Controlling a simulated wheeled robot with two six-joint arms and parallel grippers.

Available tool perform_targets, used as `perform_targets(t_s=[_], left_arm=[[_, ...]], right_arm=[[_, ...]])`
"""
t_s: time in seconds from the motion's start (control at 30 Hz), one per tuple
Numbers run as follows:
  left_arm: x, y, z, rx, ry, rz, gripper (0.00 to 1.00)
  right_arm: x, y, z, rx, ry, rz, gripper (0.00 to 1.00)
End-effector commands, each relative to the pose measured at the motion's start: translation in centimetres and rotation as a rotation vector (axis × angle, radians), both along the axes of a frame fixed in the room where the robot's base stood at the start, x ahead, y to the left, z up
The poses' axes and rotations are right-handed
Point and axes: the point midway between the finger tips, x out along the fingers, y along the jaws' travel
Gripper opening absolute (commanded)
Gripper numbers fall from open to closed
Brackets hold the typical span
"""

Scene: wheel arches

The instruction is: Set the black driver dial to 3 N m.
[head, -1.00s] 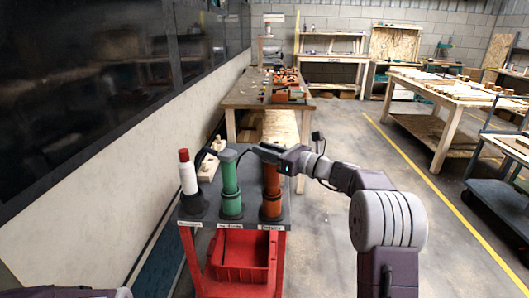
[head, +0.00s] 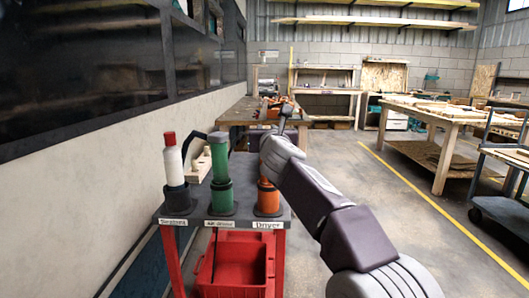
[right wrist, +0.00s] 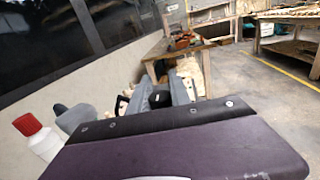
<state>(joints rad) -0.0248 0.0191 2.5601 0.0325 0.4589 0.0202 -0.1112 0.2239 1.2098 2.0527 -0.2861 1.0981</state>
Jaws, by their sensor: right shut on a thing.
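The orange driver (head: 268,198) stands upright in the right-hand holder, above a label reading "Driver". My right arm hides its top in the head view. My right gripper (right wrist: 166,94) shows in the right wrist view, with its grey fingers on either side of a black rounded thing (right wrist: 159,99). It is shut on this thing, which seems to be the driver's dial. No scale marks can be read. The gripper itself is hidden behind my right arm in the head view. My left gripper is out of view.
A green tool (head: 220,172) and a white bottle with a red cap (head: 173,160) stand left of the driver on the cart. A red bin (head: 235,272) sits below. A wall runs along the left; a wooden table (head: 238,114) stands behind.

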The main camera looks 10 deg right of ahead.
Motion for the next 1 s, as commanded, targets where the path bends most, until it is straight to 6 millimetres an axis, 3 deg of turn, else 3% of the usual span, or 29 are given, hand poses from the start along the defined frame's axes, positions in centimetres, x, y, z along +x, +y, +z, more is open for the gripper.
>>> perform_targets(t_s=[0.03,0.13,0.5,1.0], left_arm=[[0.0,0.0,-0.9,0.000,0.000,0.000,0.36],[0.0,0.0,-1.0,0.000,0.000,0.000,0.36],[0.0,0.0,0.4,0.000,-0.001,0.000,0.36],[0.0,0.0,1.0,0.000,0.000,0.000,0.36]], right_arm=[[0.1,0.1,-0.5,0.001,0.000,-0.036,0.00],[0.0,-0.1,-0.2,0.001,0.002,-0.121,0.00],[-0.2,-1.0,0.1,0.001,0.005,-0.349,0.00],[-0.5,-1.3,0.0,0.001,0.001,-0.428,0.00]])
